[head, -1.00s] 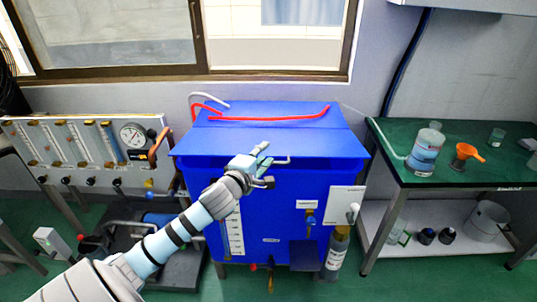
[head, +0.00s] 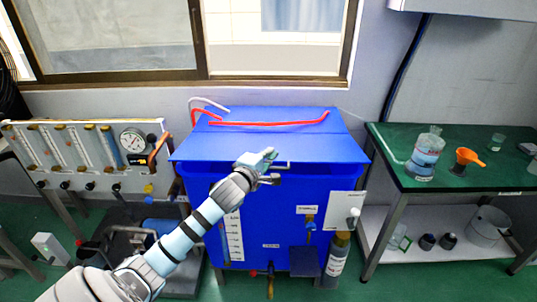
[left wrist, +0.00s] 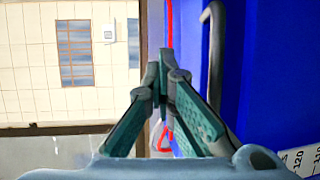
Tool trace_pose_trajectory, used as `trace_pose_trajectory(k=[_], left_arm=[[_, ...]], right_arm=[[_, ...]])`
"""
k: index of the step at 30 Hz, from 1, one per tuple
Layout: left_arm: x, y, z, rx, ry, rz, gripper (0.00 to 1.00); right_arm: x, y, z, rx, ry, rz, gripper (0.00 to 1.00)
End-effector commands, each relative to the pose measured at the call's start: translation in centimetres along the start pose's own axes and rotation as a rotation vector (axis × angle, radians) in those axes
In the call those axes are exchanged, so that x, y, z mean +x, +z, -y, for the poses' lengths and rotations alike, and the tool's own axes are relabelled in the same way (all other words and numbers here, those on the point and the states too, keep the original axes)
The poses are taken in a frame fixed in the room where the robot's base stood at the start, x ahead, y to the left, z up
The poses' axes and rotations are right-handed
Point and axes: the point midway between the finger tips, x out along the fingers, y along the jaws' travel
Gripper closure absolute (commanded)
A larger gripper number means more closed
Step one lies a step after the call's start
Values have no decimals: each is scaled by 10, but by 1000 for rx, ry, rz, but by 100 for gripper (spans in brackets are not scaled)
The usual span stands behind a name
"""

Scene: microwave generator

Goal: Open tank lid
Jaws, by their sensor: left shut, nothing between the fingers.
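The blue tank (head: 265,225) stands in the middle of the head view. Its blue lid (head: 235,149) looks closed, or nearly so; I cannot tell whether there is a gap at its front edge. A grey bar handle (head: 283,166) sits at the lid's front edge and also shows in the left wrist view (left wrist: 216,55). My left gripper (head: 270,165) is shut and empty in front of the lid's edge, right by the handle. In the left wrist view its fingertips (left wrist: 166,65) meet to the left of the handle, apart from it in the picture. My right gripper is not in view.
A red hose (head: 270,123) lies across the tank top. A flowmeter panel (head: 80,155) stands on the left. A green-topped table (head: 400,150) with a bottle (head: 425,158) and an orange funnel (head: 467,157) is on the right. A window is behind the tank.

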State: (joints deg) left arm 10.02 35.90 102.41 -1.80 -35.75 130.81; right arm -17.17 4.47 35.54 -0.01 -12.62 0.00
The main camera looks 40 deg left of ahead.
Motion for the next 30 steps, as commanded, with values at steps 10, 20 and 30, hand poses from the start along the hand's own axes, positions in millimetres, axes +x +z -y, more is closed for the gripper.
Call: trace_pose_trajectory(k=[10, 20, 30], left_arm=[[0, 0, 0, 0, 0, 0, 70], [-10, -1, 1, 3, -1, 0, 70], [-96, 1, 1, 10, -4, 4, 70]], right_arm=[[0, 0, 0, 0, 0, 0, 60], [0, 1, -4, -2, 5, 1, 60], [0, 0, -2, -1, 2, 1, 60]])
